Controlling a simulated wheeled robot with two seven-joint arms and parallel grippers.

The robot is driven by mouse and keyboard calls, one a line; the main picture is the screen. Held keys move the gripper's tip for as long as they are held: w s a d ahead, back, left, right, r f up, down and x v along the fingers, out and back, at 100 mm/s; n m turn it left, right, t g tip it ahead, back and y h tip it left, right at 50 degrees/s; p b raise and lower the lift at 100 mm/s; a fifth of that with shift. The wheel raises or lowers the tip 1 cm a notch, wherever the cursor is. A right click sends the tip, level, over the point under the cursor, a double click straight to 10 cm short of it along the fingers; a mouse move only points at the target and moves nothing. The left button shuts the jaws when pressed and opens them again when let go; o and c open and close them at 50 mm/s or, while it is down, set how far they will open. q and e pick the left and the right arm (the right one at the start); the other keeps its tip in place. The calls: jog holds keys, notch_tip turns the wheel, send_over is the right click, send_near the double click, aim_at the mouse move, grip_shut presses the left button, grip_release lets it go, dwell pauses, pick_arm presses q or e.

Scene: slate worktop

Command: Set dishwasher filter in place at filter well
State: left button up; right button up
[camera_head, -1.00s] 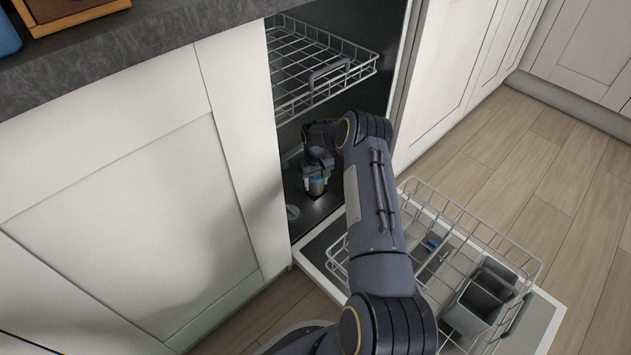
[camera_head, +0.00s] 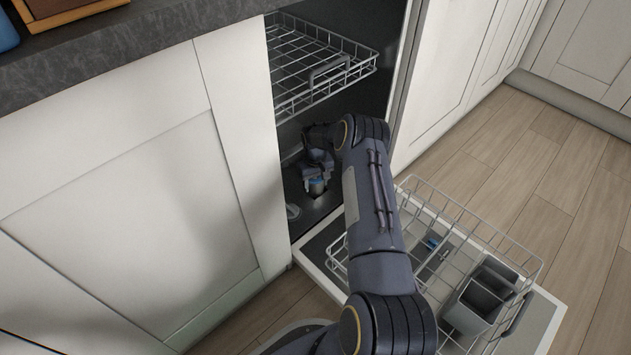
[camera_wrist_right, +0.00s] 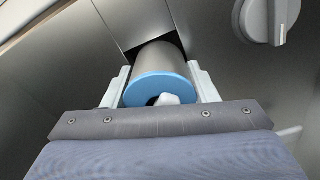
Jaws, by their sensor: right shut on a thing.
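The dishwasher filter (camera_wrist_right: 161,72) is a grey cylinder with a blue ring on its end. It also shows small inside the dishwasher in the head view (camera_head: 317,188). My right gripper (camera_wrist_right: 162,88) is shut on it, one finger on each side, low over the dishwasher floor. In the wrist view a dark opening, which looks like the filter well (camera_wrist_right: 149,47), shows just behind the filter. The filter hides most of it, so I cannot tell whether the filter is in it. My left gripper is not in view.
The upper rack (camera_head: 318,75) hangs above my right forearm. The lower rack (camera_head: 455,255) rests on the open door (camera_head: 545,325), beside my arm. A grey round knob-like part (camera_wrist_right: 268,18) is on the dishwasher floor. White cabinet fronts (camera_head: 130,215) flank the opening.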

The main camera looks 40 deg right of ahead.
jog(key=shift+f, duration=0.65)
jog(key=o, duration=1.2)
jog(key=shift+c, duration=0.2)
jog(key=shift+f, duration=0.1)
notch_tip(320, 180, up, 8)
jog(key=p, duration=0.3)
